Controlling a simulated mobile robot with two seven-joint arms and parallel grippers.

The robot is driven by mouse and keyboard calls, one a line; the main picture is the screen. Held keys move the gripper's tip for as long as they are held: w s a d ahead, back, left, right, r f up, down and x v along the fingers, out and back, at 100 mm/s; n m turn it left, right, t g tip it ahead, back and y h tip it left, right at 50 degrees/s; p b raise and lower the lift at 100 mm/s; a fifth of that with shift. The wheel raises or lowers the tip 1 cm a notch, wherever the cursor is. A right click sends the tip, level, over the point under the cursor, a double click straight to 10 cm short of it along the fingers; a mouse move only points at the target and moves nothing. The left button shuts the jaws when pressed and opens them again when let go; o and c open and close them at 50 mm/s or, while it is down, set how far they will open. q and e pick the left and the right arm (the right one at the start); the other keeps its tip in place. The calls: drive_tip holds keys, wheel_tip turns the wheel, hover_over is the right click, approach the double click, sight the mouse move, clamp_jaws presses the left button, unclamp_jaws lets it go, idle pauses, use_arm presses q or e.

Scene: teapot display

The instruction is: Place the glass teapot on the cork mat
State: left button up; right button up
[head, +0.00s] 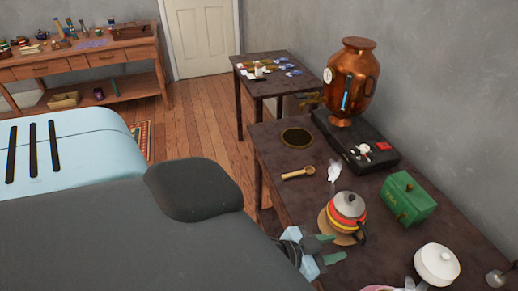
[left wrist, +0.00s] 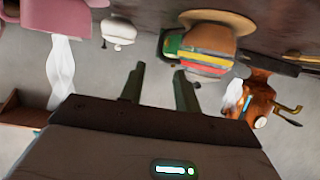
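A round teapot (head: 348,208) with red, yellow and orange bands, a silver lid and a dark handle is the only teapot close to my gripper; I cannot tell whether it is glass. It stands upright and appears to rest on the tan round cork mat (head: 328,228). The upside-down left wrist view also shows the teapot (left wrist: 207,50) and mat (left wrist: 220,17). My left gripper (head: 333,248) is open and empty, just in front of the teapot. Its fingers (left wrist: 160,82) are apart with nothing between them. My right gripper is not in view.
A green box (head: 410,198) and white lidded pot (head: 436,264) stand right of the teapot. Behind are a wooden scoop (head: 298,173), a gold-rimmed dark disc (head: 297,137) and a copper urn (head: 351,80) by a black tray (head: 340,135). White steam-like wisps (head: 333,171) rise nearby.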

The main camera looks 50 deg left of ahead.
use_arm(q)
drive_tip(key=s+a+f+n+g+y, duration=0.1)
drive_tip(key=s+f+g, duration=0.1)
drive_tip(key=s+f, duration=0.8)
drive_tip(key=s+a+f+n+g+y, duration=0.1)
drive_tip(key=s+a+f+g, duration=0.1)
drive_tip(key=s+f, duration=0.7)
drive_tip(key=s+g, duration=0.1)
drive_tip(key=s, duration=0.7)
drive_tip(key=shift+f+g+y, duration=0.3)
drive_tip(key=shift+f, duration=0.1)
drive_tip(key=shift+w+d, duration=0.1)
drive_tip(key=shift+d, duration=0.1)
